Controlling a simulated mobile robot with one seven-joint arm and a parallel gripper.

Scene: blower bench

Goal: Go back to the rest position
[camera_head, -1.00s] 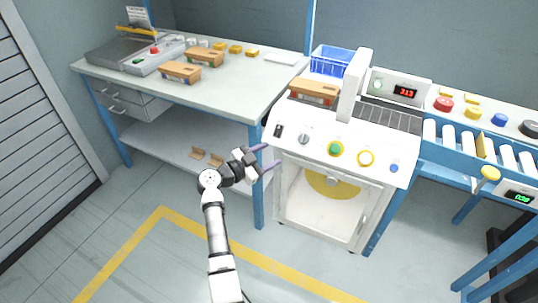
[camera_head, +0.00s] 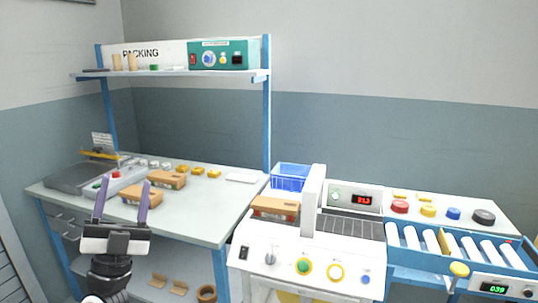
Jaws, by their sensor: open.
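My gripper (camera_head: 122,205) is at the lower left of the head view, pointing up. Its two purple fingers are spread apart, with nothing between them. It shows in front of the left bench's front edge, apart from the things on it as far as one view tells.
The left bench (camera_head: 205,223) has a grey sealer (camera_head: 80,177) and several yellow blocks. Right of it stand the white blower machine (camera_head: 290,248), a blue basket (camera_head: 290,177), a third box (camera_head: 275,207) and a roller conveyor (camera_head: 460,245). A shelf (camera_head: 180,74) hangs above.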

